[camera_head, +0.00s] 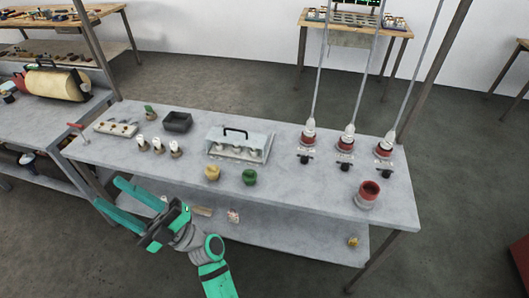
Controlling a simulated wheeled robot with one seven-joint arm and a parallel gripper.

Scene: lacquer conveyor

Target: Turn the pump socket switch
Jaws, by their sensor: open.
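Three red-and-white sockets stand in a row at the right of the grey table, each with a cable rising from it: the left socket (308,138), the middle socket (346,143) and the right socket (385,148). A small black switch knob sits in front of each: left knob (304,159), middle knob (344,167), right knob (379,173). Labels are too small to read, so I cannot tell which one is the pump's. My teal gripper (108,192) is open and empty, off the table's front left edge, far left of the sockets.
The grey table (300,195) also holds a clear-covered box with a black handle (236,134), a black tray (177,122), a yellow pot (212,173), a green pot (249,177) and a loose red cup (368,195). A lower shelf (270,235) runs beneath. Floor in front is clear.

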